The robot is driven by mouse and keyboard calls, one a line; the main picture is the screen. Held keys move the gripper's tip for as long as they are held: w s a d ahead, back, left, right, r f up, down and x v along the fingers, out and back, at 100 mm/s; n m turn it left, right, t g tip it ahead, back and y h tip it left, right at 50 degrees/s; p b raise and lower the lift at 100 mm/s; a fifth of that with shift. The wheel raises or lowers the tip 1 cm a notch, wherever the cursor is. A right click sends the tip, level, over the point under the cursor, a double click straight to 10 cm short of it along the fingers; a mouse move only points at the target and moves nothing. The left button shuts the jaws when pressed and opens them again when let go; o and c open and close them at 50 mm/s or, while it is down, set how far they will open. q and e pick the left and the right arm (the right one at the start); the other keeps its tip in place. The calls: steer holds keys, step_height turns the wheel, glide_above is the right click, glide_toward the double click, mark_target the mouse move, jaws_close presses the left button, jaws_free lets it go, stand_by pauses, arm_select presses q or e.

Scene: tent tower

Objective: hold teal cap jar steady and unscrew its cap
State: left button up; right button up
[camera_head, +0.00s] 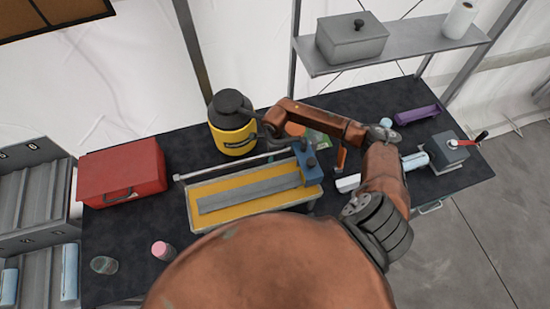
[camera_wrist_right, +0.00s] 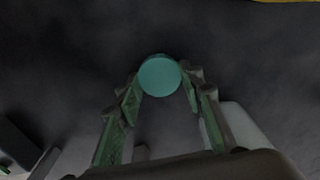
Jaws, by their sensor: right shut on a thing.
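The teal cap (camera_wrist_right: 160,77) shows as a round disc seen from above in the right wrist view. My right gripper (camera_wrist_right: 165,86) is shut on the teal cap jar, with a green-padded finger on either side of the cap. The jar's body is hidden beneath the cap, so I cannot tell how far down the fingers grip. My left gripper is not in view.
On the dark table (camera_head: 130,222) stand a red toolbox (camera_head: 121,174), a yellow jug (camera_head: 233,139), a yellow tray with a blue block (camera_head: 308,165), a purple item (camera_head: 417,114) and a grey crank box (camera_head: 447,150). A pink-capped jar (camera_head: 162,250) stands near the front.

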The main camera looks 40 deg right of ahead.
steer(key=shift+f, duration=0.15)
steer(key=o, duration=1.3)
steer(key=shift+r, duration=0.25)
step_height(320, 180, up, 12)
steer(key=b, duration=0.2)
